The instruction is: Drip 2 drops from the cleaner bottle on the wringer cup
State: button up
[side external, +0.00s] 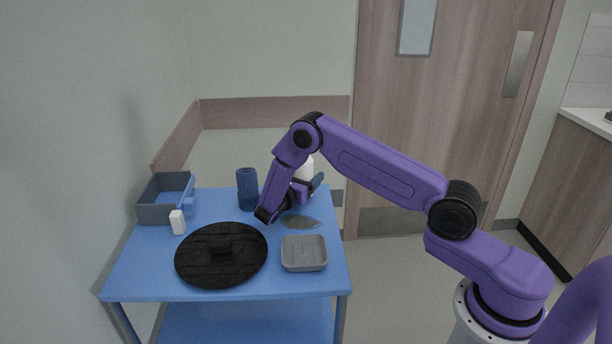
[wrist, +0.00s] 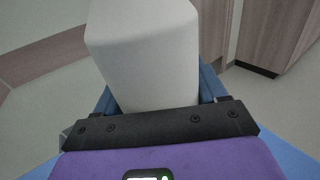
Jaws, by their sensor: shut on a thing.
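My gripper (side external: 314,184) is shut on a white bottle (side external: 305,168), which I take as the cleaner bottle. In the side external view it is above the right back part of the table, partly hidden by my arm, and its tilt is hard to tell. In the wrist view the bottle (wrist: 145,50) is a plain white block between my blue fingers; its tip is not clear. A dark blue cylinder (side external: 247,185) stands left of my gripper, apart from the bottle. A grey-blue divided bin (side external: 160,212) is at the back left. I cannot tell which of these is the wringer cup.
The blue table (side external: 145,270) also holds a black round ribbed piece (side external: 200,262) with a knob, a grey shallow dish (side external: 304,267), a small white block (side external: 177,222) and a flat grey pointed piece (side external: 303,222). A wall is behind.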

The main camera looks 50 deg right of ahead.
jog(key=shift+f, duration=0.35)
jog(key=o, duration=1.2)
jog(key=shift+a, duration=0.1)
jog(key=shift+v, duration=4.45)
